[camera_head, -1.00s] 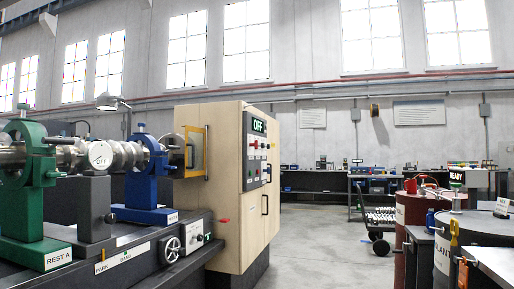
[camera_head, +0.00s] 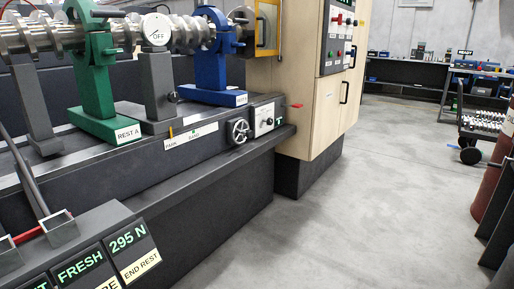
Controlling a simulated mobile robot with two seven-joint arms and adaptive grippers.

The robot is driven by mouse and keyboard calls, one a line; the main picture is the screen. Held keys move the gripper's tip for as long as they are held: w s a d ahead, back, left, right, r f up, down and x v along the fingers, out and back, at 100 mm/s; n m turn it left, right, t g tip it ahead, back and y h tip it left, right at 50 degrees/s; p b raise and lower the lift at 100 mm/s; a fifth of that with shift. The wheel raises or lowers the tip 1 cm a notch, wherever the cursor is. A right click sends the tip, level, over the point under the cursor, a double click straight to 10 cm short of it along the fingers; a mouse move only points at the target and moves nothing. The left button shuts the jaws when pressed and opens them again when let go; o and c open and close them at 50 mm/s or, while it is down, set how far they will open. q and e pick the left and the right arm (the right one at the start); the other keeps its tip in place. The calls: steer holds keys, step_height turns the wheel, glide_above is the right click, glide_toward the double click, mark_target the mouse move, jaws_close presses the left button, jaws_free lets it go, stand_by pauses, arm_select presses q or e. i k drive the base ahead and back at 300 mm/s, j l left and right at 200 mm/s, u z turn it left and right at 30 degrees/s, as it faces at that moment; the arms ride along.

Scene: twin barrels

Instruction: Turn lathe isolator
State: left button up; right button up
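A small red piece (camera_head: 295,105) juts out beside the cabinet's lower front. I cannot tell which control is the isolator. Neither of my grippers can be made out in view.
A console with lit labels (camera_head: 105,262) and grey bars fills the lower left. Grey floor (camera_head: 330,220) is open in front of the lathe and cabinet. A loaded trolley (camera_head: 480,130), a red barrel (camera_head: 492,175) and a dark edge stand at the right. A workbench (camera_head: 430,75) is behind.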

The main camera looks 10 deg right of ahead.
mark_target(339, 19)
steer(key=i+l+z, duration=0.55)
steer(key=z, duration=0.2)
steer(key=i+l+z, duration=0.1)
steer(key=i+z, duration=0.5)
steer(key=i, duration=1.55)
steer(key=i+u, duration=0.35)
steer(key=i+l+u, duration=0.3)
steer(key=i, duration=0.2)
steer(key=i+l+u, duration=0.6)
steer(key=u, duration=0.15)
steer(key=i+l+u, duration=0.35)
steer(key=l+u, duration=0.4)
steer(key=i+l+u, duration=0.2)
steer(key=l+u, duration=0.6)
steer(key=i, duration=0.05)
